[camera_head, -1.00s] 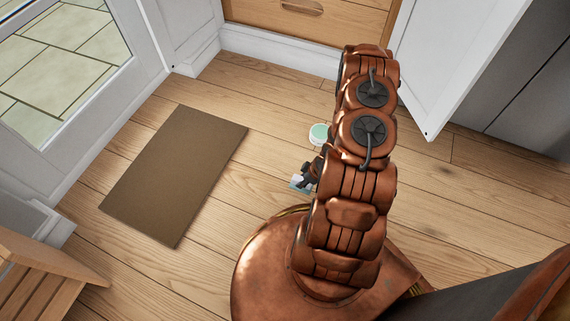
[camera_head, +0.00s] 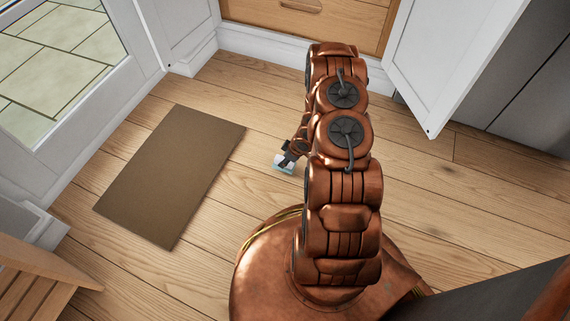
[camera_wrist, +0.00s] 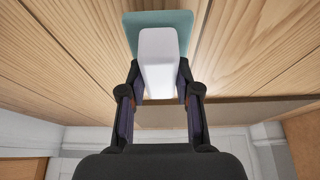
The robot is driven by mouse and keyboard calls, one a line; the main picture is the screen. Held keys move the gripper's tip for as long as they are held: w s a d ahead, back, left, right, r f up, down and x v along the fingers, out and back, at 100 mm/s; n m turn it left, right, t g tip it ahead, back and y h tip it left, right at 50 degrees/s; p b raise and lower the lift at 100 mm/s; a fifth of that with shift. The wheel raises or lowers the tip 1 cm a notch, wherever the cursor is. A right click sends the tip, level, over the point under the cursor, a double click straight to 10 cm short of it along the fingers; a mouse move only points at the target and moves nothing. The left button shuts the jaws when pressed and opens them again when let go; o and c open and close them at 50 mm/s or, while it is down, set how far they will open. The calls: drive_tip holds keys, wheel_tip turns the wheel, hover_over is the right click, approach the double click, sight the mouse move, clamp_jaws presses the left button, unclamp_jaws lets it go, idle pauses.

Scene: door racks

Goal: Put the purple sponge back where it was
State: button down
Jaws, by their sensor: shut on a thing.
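My gripper (camera_wrist: 159,82) is shut on a white block with a flat teal plate (camera_wrist: 183,20); the fingers press on the block's two sides. Dark purple shows on the inner sides of the fingers. In the head view my gripper (camera_head: 291,154) is left of my arm, with the held white-and-teal thing (camera_head: 283,164) at its tip, above the wooden floor and right of the mat. I cannot tell its height above the floor. I make out no purple sponge in either view.
A brown doormat (camera_head: 172,175) lies left on the wooden floor. A glazed door (camera_head: 65,75) stands beyond it. A white cabinet door (camera_head: 450,55) hangs open at right. Wooden drawers (camera_head: 300,18) are at the back. A slatted wooden piece (camera_head: 40,270) is at lower left.

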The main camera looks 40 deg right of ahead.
wheel_tip(320, 180, down, 3)
drive_tip(key=shift+r+b, duration=0.2)
drive_tip(key=shift+b, duration=0.3)
drive_tip(key=shift+r, duration=0.1)
drive_tip(key=c, duration=0.8)
unclamp_jaws()
